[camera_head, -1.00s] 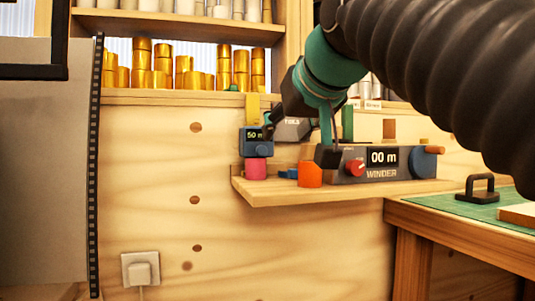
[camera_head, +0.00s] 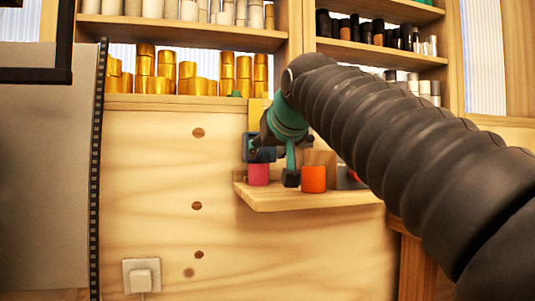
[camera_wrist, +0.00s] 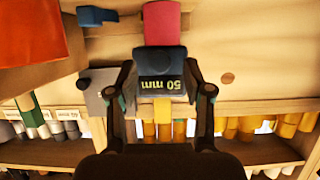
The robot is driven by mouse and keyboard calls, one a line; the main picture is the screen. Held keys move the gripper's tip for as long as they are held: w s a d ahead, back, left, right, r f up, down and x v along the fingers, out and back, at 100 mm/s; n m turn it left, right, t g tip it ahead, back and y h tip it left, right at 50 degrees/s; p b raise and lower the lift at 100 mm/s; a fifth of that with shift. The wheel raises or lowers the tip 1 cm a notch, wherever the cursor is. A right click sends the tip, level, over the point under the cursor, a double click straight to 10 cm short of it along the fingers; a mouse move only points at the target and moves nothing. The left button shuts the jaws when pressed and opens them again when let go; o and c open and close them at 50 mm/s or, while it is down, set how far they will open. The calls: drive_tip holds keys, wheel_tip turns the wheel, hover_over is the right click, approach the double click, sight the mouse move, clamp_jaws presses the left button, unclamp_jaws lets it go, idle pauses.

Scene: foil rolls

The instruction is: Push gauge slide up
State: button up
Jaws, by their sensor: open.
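The gauge slide, a dark blue box with a "50 mm" display, is on the wood wall panel and shows in the wrist view (camera_wrist: 160,66), upside down. In the head view the gauge slide (camera_head: 262,155) is partly hidden behind my gripper (camera_head: 276,142). A yellow strip (camera_wrist: 162,110) extends from its display end, above it in the head view. A pink block (camera_wrist: 161,22) is at its other end, below it in the head view. My gripper (camera_wrist: 160,64) is open, with one finger on each side of the slide. I cannot tell whether they touch it.
A wooden shelf (camera_head: 310,202) juts out below, with an orange block (camera_head: 313,179) on it. The winder is mostly hidden behind my arm. Gold rolls (camera_head: 145,74) stand on the shelf above. The panel left of the gauge is clear, apart from holes and a socket (camera_head: 141,275).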

drive_tip(key=shift+w+a+f, duration=0.15)
drive_tip(key=shift+w+f, duration=0.1)
drive_tip(key=shift+w, duration=0.4)
